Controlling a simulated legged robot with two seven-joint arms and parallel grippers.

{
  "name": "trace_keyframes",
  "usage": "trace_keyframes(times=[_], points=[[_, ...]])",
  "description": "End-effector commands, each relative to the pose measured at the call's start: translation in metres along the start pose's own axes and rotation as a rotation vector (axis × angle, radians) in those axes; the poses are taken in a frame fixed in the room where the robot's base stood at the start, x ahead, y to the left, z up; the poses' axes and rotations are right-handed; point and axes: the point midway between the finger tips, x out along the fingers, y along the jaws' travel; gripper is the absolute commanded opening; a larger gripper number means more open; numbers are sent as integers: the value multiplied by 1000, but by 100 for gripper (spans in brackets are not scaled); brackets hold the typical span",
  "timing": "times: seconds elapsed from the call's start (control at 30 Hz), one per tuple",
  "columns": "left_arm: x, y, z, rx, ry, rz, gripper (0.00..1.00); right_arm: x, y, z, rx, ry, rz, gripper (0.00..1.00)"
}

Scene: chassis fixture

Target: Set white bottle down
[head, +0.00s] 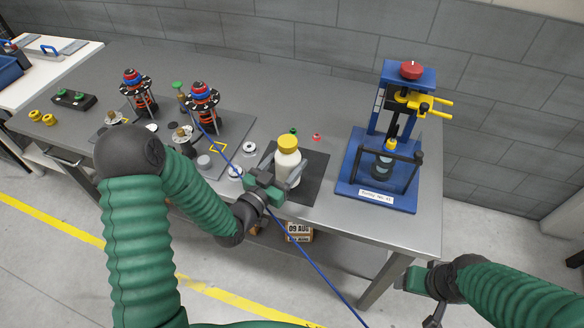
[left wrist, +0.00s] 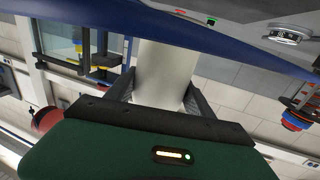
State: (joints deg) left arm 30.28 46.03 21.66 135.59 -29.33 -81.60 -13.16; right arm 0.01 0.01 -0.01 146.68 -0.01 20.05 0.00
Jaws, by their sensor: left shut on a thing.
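The white bottle (head: 287,163) with a yellow cap (head: 288,142) stands upright over the dark mat (head: 316,172) near the table's front edge. My left gripper (head: 282,181) is shut on the bottle's lower body from the front left. In the left wrist view the white bottle (left wrist: 163,72) fills the space between the two dark fingers. The bottle's base is partly hidden by the gripper, so I cannot tell whether it touches the mat. My right gripper (head: 420,280) is at the lower right, away from the table top; its fingers are unclear.
A blue press fixture (head: 378,187) stands right of the mat. Two spring assemblies (head: 203,97) and small parts lie to the left. A green cap (head: 293,131) and red ring (head: 316,137) lie behind the mat. A blue cable (head: 318,275) runs past the left gripper.

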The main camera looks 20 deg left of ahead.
Motion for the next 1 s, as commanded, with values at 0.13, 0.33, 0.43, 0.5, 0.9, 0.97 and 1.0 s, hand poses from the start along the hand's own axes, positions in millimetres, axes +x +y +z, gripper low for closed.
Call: trace_keyframes(times=[0.13, 0.33, 0.43, 0.5, 0.9, 0.97, 1.0], points=[[5, 10, 9, -2, 0, -4, 10, -1, 0, 0, 0, 0, 0, 68], [6, 9, 36, -2, 2, -5, 10, 0, 0, 0, 0, 0, 0, 68], [6, 9, 36, 1, 3, -4, 10, 0, 0, 0, -1, 0, 0, 68], [6, 9, 36, 1, 3, -4, 10, 0, 0, 0, 0, 0, 0, 68], [6, 9, 36, 0, 1, -4, 83, 0, 0, 0, 0, 0, 0, 68], [6, 9, 36, 0, 1, -4, 83, 0, 0, 0, 0, 0, 0, 68], [4, 9, 36, 0, 1, -4, 83, 0, 0, 0, 0, 0, 0, 68]])
